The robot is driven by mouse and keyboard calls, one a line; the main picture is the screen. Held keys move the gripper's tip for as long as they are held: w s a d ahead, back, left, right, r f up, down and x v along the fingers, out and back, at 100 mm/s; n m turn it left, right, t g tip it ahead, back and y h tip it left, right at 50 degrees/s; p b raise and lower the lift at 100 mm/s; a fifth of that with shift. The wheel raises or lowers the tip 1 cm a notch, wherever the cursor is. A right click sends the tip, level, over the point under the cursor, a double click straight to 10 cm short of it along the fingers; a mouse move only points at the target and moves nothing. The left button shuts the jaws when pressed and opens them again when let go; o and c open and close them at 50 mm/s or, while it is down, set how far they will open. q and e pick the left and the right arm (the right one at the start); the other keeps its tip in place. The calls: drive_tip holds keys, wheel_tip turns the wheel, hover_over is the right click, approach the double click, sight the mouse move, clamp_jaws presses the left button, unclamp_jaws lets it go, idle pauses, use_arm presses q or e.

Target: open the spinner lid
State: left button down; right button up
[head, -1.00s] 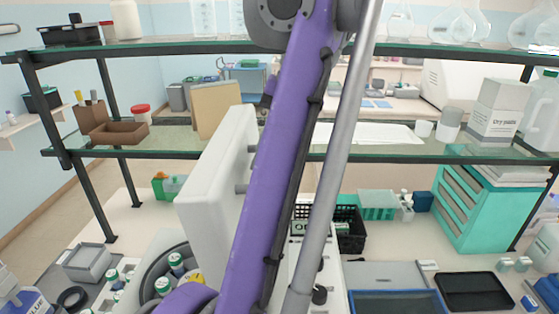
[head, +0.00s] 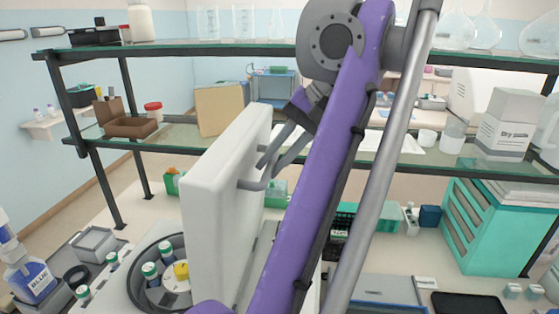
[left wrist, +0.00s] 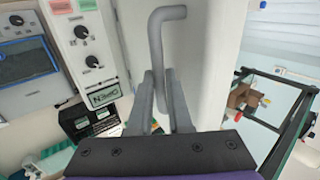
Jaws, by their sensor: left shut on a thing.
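The spinner lid (head: 212,200) is a thick white slab standing steeply raised beside the open spinner bowl (head: 139,297). Green-and-white capped tubes (head: 151,270) and a yellow-topped hub (head: 181,270) show in the bowl. A grey bar handle (head: 246,184) sticks out from the lid's right face. My right gripper is not in view.
A glass shelf rack (head: 330,150) spans behind the spinner. A teal drawer cabinet (head: 495,230) stands at right. A blue-label bottle (head: 38,281) and grey box (head: 95,243) are at left. The spinner's knob panel shows in the wrist view (left wrist: 88,45).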

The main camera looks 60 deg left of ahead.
use_arm(q)
drive_tip(key=shift+w+d+f, duration=0.1)
drive_tip(key=shift+w+f, duration=0.1)
drive_tip(key=c, duration=1.1)
unclamp_jaws()
drive_tip(key=shift+o, duration=1.3)
drive_tip(key=shift+w+d, duration=0.1)
drive_tip(key=shift+w, duration=0.15)
drive_tip(key=shift+s+r, duration=0.1)
